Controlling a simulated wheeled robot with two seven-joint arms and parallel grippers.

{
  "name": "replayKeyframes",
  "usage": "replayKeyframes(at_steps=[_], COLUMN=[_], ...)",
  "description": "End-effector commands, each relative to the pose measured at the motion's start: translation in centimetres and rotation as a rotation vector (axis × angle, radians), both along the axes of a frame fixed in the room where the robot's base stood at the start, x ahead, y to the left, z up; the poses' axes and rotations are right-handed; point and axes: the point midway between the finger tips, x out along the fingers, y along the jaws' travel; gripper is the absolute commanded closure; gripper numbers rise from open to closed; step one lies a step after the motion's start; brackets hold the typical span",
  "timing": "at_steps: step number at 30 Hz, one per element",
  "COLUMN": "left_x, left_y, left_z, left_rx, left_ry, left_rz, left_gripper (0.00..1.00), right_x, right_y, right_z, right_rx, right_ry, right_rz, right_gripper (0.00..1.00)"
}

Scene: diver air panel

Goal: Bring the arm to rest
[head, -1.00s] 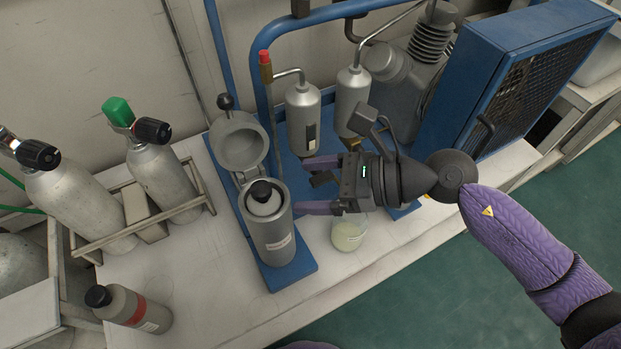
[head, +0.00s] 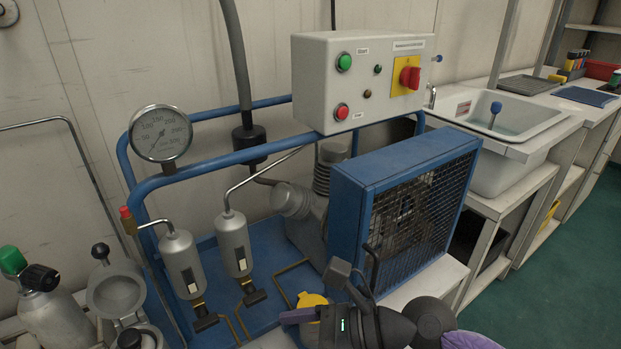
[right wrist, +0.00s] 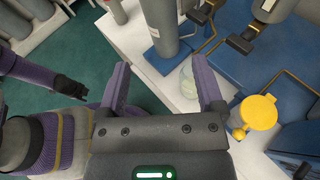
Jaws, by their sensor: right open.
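My right gripper (head: 296,318) is at the bottom of the head view, its arm coming in from the lower right. It is low in front of the blue compressor frame (head: 228,152), partly cut off by the picture edge. In the right wrist view its two purple fingers (right wrist: 163,84) are spread with nothing held between them. A glass beaker (right wrist: 187,84) with pale liquid stands on the bench beyond the fingers. A purple arm of mine with a dark end (right wrist: 70,88) shows at the left of the wrist view; its jaws are unclear.
A yellow-lidded container (right wrist: 258,112) is close to the right finger; its yellow lid (head: 312,299) also shows in the head view. Silver filter cylinders (head: 234,245), a caged blue fan housing (head: 405,205) and a control box (head: 362,82) stand behind. Green floor (right wrist: 60,45) is open at left.

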Motion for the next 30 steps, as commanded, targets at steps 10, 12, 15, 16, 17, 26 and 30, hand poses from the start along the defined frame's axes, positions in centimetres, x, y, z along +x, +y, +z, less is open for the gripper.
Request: replayKeyframes(at_steps=[10, 12, 15, 16, 17, 26, 30], left_x=[1.5, 1.6, 1.8, 1.8, 1.8, 1.9, 2.3], left_y=[0.9, 0.9, 0.8, 0.8, 0.8, 0.0, -0.1], left_z=[3.0, 3.6, 4.4, 4.7, 5.0, 8.1, 9.3], left_rx=[0.011, 0.010, 0.009, 0.008, 0.008, -0.008, -0.012], left_ry=[-0.040, -0.046, -0.052, -0.054, -0.055, -0.077, -0.092], left_rz=[-0.009, -0.009, -0.010, -0.011, -0.011, -0.011, -0.012], left_gripper=[0.41, 0.41, 0.41, 0.41, 0.41, 0.41, 0.41], right_x=[5.1, 5.8, 6.0, 5.7, 5.4, -10.7, -24.1], right_y=[-3.6, -5.3, -8.2, -9.1, -10.1, -20.7, -23.2], right_z=[-3.0, -4.9, -8.5, -9.8, -11.1, -26.6, -30.5], right_rx=[0.412, 0.511, 0.651, 0.694, 0.736, 1.242, -1.076], right_ry=[0.731, 0.905, 1.151, 1.224, 1.295, 1.966, -1.509], right_rz=[-0.538, -0.683, -0.904, -0.973, -1.045, -2.036, 1.895], right_gripper=[0.14, 0.14, 0.14, 0.14, 0.14, 0.14, 0.14])
